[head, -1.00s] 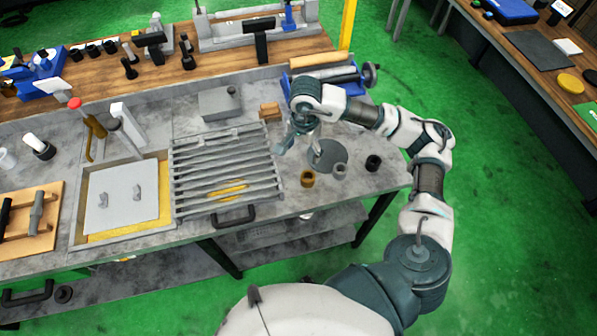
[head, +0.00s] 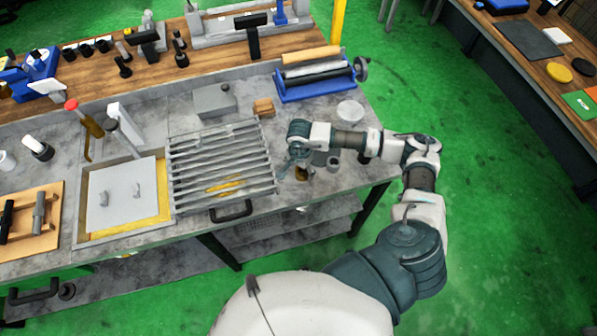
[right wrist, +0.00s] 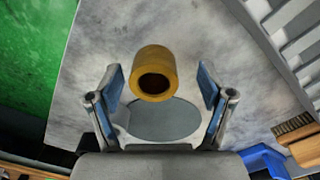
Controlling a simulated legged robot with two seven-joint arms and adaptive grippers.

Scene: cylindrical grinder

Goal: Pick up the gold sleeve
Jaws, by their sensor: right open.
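The gold sleeve (right wrist: 154,73), a short hollow cylinder, stands on the grey bench top in the right wrist view. My right gripper (right wrist: 160,80) is open, with one blue-padded finger on each side of the sleeve and a gap to both. The sleeve sits slightly nearer the left finger in that view. In the head view my right gripper (head: 287,169) hangs over the bench, right of the slatted rack, and largely hides the sleeve. My left gripper is not in view.
A grey disc (right wrist: 165,118) lies beside the sleeve. A grey sleeve (head: 333,163) stands to the right. The slatted rack (head: 220,167) is close on the left. A blue roller device (head: 315,78), a brown block (head: 263,106) and a pale disc (head: 350,110) lie farther back.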

